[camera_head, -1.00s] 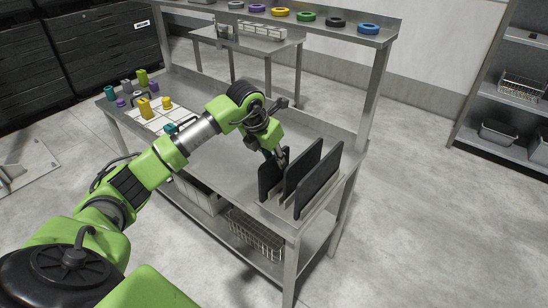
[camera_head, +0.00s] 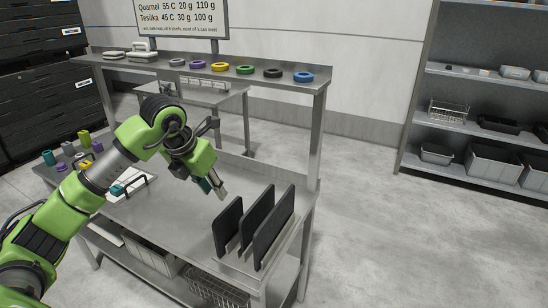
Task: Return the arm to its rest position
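My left arm comes in from the left and reaches over the steel workbench (camera_head: 178,222). Its gripper (camera_head: 217,191) hangs above the bench, to the left of a rack with upright black panels (camera_head: 256,222), and is apart from them. The fingertips are small in view, and I cannot tell whether they are open or shut. I see nothing clearly held in them. My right gripper is not in view.
Several coloured rings (camera_head: 245,69) lie on the bench's upper shelf. Bottles (camera_head: 84,137) and a white tray (camera_head: 140,186) are at the bench's left end, partly behind my arm. A wire basket (camera_head: 213,288) is below. Shelving (camera_head: 470,123) stands at right; the floor between is clear.

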